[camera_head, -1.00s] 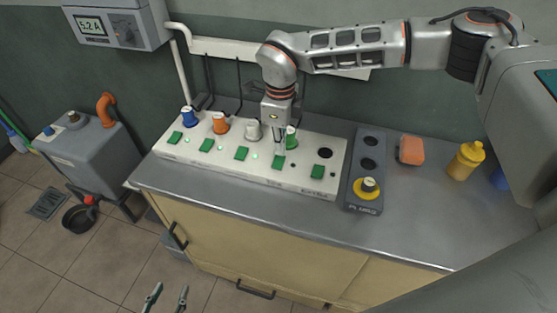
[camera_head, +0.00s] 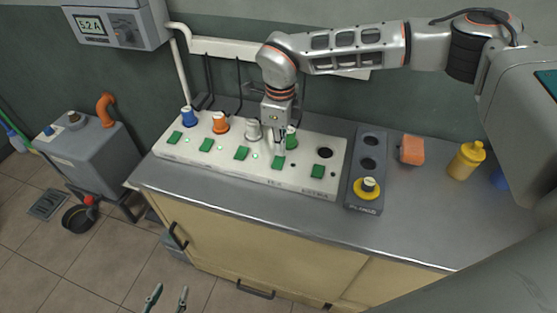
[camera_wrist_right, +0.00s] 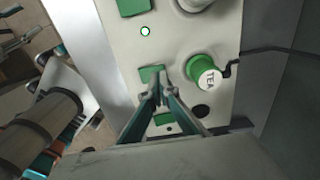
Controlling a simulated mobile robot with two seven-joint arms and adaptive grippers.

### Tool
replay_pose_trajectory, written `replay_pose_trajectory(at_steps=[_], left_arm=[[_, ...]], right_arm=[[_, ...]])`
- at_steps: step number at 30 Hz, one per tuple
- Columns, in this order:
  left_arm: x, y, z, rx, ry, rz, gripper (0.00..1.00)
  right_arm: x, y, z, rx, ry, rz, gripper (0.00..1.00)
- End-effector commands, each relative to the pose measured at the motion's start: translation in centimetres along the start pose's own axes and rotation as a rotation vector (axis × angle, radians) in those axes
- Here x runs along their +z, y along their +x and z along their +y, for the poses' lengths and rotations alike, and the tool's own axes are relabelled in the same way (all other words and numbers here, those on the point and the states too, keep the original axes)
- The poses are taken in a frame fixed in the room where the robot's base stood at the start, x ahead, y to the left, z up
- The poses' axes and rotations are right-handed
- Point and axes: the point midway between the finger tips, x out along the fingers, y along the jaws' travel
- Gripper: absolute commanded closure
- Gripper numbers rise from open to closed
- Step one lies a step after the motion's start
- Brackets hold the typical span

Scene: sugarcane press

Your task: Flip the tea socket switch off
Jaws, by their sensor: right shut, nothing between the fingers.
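The white socket strip (camera_head: 230,174) lies along the counter, with a row of green switches in front of plugs. The green tea plug (camera_head: 291,137) is seated; its TEA label shows on it in the right wrist view (camera_wrist_right: 203,71). The green tea switch (camera_head: 278,163) is in front of it and shows partly behind the fingertips in the wrist view (camera_wrist_right: 152,73). My right gripper (camera_head: 279,140) is shut and empty, with its tips (camera_wrist_right: 158,92) over or at the switch; I cannot tell whether they touch. My left gripper (camera_head: 167,295) is open and empty, low before the cabinet.
Blue (camera_head: 189,116), orange (camera_head: 220,122) and white (camera_head: 253,130) plugs stand to the left; an empty socket (camera_head: 325,153) is to the right. A grey strip with a yellow plug (camera_head: 367,188), a sponge (camera_head: 411,150) and a yellow bottle (camera_head: 466,161) follow. The counter's front right is clear.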

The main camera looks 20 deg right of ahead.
Motion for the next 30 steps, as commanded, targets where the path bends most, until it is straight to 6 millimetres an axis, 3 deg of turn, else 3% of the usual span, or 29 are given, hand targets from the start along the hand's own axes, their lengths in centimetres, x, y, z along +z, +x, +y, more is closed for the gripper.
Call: replay_pose_trajectory(at_steps=[30], left_arm=[[0.6, 0.3, 0.1, 0.001, -0.001, -0.003, 0.6]], right_arm=[[0.0, 1.4, 0.0, 0.0, 0.0, 0.001, 1.0]])
